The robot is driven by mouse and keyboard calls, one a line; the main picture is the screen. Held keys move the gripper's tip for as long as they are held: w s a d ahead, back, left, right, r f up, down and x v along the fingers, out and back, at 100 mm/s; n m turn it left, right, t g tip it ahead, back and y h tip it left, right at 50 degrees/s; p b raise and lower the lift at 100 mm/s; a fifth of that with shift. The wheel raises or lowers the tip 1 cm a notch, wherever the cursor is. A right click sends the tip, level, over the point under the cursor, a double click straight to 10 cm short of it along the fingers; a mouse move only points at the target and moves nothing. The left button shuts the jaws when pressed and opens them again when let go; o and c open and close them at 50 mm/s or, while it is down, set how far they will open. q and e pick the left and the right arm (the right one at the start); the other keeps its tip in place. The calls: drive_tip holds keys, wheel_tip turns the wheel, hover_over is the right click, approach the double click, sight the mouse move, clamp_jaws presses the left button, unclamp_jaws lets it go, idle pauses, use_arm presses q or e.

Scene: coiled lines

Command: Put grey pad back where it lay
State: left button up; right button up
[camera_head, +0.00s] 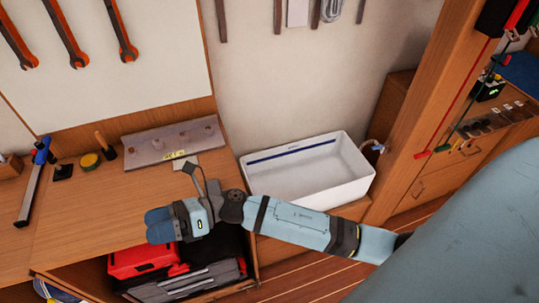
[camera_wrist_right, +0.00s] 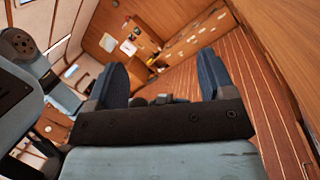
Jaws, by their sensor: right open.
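A light grey slab (camera_head: 172,143) lies on the wooden bench (camera_head: 90,215) against the wall, with small knobs and a yellow label on it. A small pale grey flat piece (camera_head: 184,161) lies at its front edge; I cannot tell which of these, if either, is the grey pad. My right gripper (camera_head: 160,225) reaches in from the right over the bench's front edge, above the open drawer. In the right wrist view its two blue fingers (camera_wrist_right: 163,85) stand wide apart, with nothing seen held between them. My left gripper is out of view.
A white open bin (camera_head: 308,172) stands right of the bench. The open drawer (camera_head: 255,268) holds a red case (camera_head: 140,260) and grey cases. A clamp (camera_head: 33,182) and a yellow-topped tin (camera_head: 89,161) stand on the left. The bench's middle left is clear.

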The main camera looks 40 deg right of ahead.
drive_tip(key=d+f+m+t+h, duration=0.4)
drive_tip(key=d+m+t+h, duration=0.15)
drive_tip(key=m, duration=0.75)
drive_tip(key=d+f+m+t+h, duration=0.45)
drive_tip(key=m+t, duration=0.25)
drive_tip(key=m, duration=0.6)
drive_tip(key=s+d+f+m+g+h+p, duration=0.2)
drive_tip(key=s+d+f+m+g+h, duration=0.3)
drive_tip(key=s+d+f+m, duration=0.4)
drive_tip(key=shift+s+d+f+m+h, duration=0.25)
drive_tip(key=shift+s+f+m+h, duration=0.95)
drive_tip(key=shift+m, duration=2.1)
